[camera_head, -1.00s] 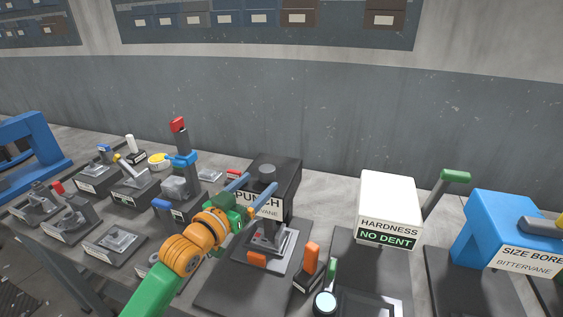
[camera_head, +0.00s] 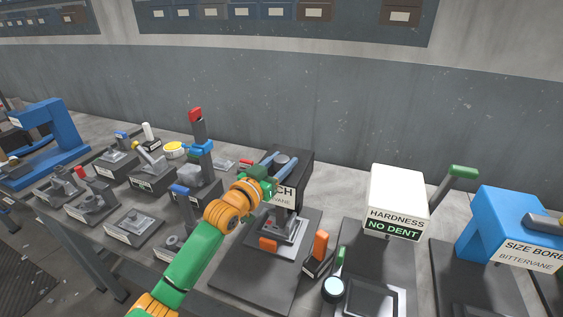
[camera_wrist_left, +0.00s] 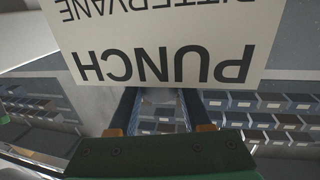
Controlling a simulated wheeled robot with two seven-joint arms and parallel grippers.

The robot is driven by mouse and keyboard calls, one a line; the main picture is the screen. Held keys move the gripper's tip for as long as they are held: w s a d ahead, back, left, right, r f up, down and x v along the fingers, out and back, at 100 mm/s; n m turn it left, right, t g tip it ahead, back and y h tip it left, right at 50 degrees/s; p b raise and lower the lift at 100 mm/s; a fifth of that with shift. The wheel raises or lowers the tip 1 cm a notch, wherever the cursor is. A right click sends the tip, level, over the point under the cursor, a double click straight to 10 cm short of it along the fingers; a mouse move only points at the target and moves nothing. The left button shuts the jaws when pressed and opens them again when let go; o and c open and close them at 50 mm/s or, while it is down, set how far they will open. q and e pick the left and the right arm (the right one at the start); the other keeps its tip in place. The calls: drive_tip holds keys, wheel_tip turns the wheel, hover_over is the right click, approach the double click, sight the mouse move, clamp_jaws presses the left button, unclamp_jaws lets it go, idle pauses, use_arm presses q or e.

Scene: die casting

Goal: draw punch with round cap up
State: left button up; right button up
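The punch press (camera_head: 303,166) is a black block on a dark base, with a white PUNCH label (camera_head: 286,194) on its front and a round grey cap (camera_head: 282,160) on top. My left gripper (camera_head: 280,165) is at the top of the press, its blue fingers spread near the cap. I cannot tell whether they touch it. In the left wrist view the label (camera_wrist_left: 160,45) hangs upside down close to the camera and covers the fingertips. The left gripper (camera_wrist_left: 160,105) has a clear gap between its fingers. My right gripper is out of view.
A white hardness tester (camera_head: 397,195) and a blue size bore station (camera_head: 500,220) stand to the right. An orange-handled tool (camera_head: 320,245) is by the press base. Several small fixtures and a red-topped column (camera_head: 197,135) crowd the left. A wall stands behind.

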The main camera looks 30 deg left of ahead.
use_arm(q)
clamp_jaws()
idle(1.0)
drive_tip(key=shift+r+p, duration=0.95)
drive_tip(key=shift+p, duration=0.15)
drive_tip(key=shift+f, duration=0.1)
drive_tip(key=o, duration=1)
unclamp_jaws()
drive_tip(key=shift+w, duration=0.1)
drive_tip(key=shift+o, duration=0.2)
drive_tip(key=shift+f, duration=0.1)
